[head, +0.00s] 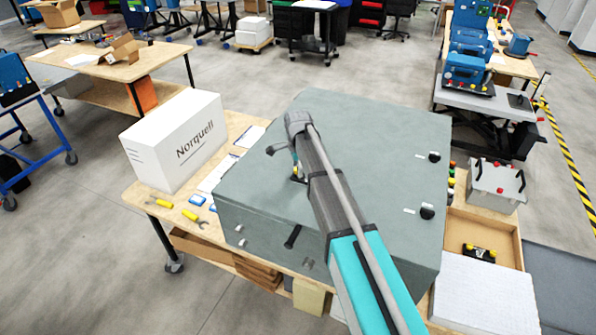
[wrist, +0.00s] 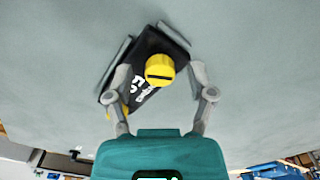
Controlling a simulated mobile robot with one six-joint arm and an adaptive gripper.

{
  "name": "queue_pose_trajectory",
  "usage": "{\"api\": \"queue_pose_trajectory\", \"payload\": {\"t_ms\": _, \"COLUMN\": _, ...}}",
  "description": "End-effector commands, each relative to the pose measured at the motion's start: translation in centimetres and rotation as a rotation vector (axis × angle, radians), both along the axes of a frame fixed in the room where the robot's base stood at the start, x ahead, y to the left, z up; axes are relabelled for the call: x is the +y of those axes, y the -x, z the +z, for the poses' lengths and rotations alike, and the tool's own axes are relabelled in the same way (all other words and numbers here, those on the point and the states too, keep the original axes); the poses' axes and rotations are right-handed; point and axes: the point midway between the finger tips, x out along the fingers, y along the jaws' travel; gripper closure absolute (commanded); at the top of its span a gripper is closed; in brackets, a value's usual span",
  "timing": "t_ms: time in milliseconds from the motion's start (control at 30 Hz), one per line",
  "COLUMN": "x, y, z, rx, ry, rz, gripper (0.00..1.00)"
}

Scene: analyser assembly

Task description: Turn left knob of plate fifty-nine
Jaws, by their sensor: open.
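A black plate (wrist: 130,85) with white lettering, partly readable as 59, lies on a large grey cabinet panel (wrist: 60,70) and looks tilted in the wrist view. A round yellow knob (wrist: 159,68) with a dark slot stands on its upper right part. Another bit of yellow (wrist: 109,116) shows at the plate's lower left end, mostly hidden behind a finger. My gripper (wrist: 157,72) is open, its fingers on either side of the slotted knob, with gaps to it. In the head view my arm hides most of the plate on the grey cabinet (head: 258,195).
The cabinet's top has black knobs (head: 427,212) on the right. A white Norquell box (head: 172,140) and yellow-handled tools (head: 190,215) are on the bench to the left. An open wooden tray (head: 459,229) is to the right. The cabinet's far area is clear.

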Motion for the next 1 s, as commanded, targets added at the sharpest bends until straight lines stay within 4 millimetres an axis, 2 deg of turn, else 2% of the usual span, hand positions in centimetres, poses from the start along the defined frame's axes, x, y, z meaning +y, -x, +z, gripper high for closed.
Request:
{"api": "queue_pose_trajectory", "payload": {"t_ms": 333, "x": 0.00, "y": 0.00, "z": -0.06, "rx": 0.000, "ry": 0.000, "rz": 0.000, "gripper": 0.31}}
{"api": "queue_pose_trajectory", "payload": {"t_ms": 700, "x": 0.01, "y": 0.01, "z": -0.06, "rx": 0.000, "ry": 0.000, "rz": 0.000, "gripper": 1.00}}
{"api": "queue_pose_trajectory", "payload": {"t_ms": 1000, "x": -0.01, "y": 0.02, "z": -0.07, "rx": 0.000, "ry": 0.000, "rz": 0.012, "gripper": 1.00}}
